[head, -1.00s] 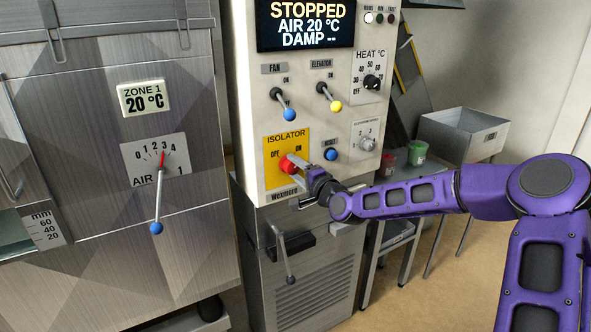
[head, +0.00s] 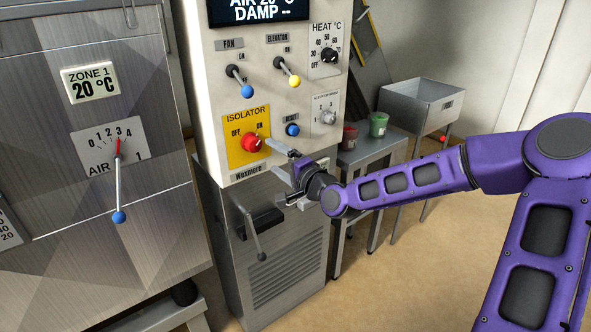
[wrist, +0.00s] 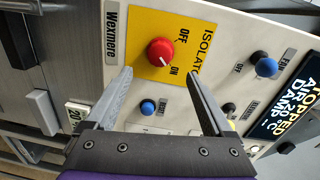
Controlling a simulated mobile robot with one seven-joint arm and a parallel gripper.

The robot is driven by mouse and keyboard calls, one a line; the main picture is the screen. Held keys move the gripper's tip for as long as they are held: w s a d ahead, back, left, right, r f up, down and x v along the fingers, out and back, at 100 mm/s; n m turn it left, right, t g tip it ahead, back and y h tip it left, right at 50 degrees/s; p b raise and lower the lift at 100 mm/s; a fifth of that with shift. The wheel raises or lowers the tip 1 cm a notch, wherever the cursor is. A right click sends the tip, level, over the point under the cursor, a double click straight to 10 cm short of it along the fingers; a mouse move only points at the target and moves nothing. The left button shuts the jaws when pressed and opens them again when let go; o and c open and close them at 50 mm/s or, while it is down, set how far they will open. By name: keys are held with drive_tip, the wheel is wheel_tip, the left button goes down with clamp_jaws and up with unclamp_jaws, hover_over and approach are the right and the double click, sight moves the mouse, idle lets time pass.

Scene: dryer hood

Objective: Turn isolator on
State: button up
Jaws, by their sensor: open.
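The red isolator knob (head: 251,143) sits on a yellow plate (head: 236,154) marked OFF and ON, low on the control panel. In the wrist view the knob (wrist: 160,52) lies ahead of my fingertips, and its pale mark appears to point toward ON. My gripper (head: 273,158) is open and empty, to the right of the knob in the head view. In the wrist view the fingers of my gripper (wrist: 160,74) are spread wide, with a visible gap between them and the knob.
The blue reset button (head: 292,130) is close by on the right. The fan lever (head: 247,90), elevator lever (head: 294,81) and heat dial (head: 329,55) are above. A crank handle (head: 262,256) hangs below. The display (head: 258,10) is lit, reading STOPPED in the wrist view.

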drive_tip(key=v, duration=0.8)
drive_tip(key=shift+s+p, duration=0.25)
drive_tip(key=shift+p, duration=0.1)
drive_tip(key=shift+d, duration=0.15)
